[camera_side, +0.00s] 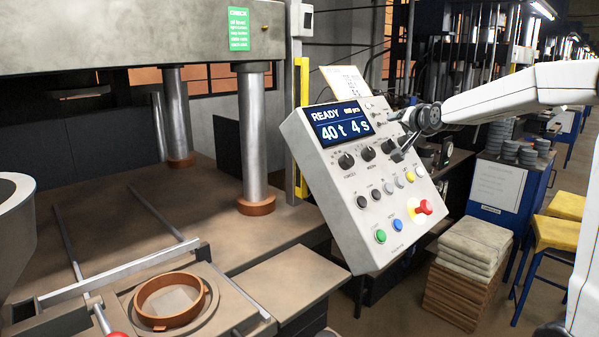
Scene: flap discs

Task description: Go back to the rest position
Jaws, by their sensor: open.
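My gripper (398,138) is at the end of my white arm, which reaches in from the right. It is open, with its fingers close in front of the upper right part of the control panel (340,205). Whether a finger touches the panel or one of its knobs I cannot tell. The part of the panel behind the fingers is hidden. The panel's display (340,124) reads "READY", "40 t" and "4 s".
The panel carries several knobs and buttons, including a red one (424,207). A press column (252,140) stands to the left. A copper-coloured ring (170,318) sits on the press table. Stacked sacks (474,240), a blue cabinet (500,190) and yellow-topped stools (556,232) stand at right.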

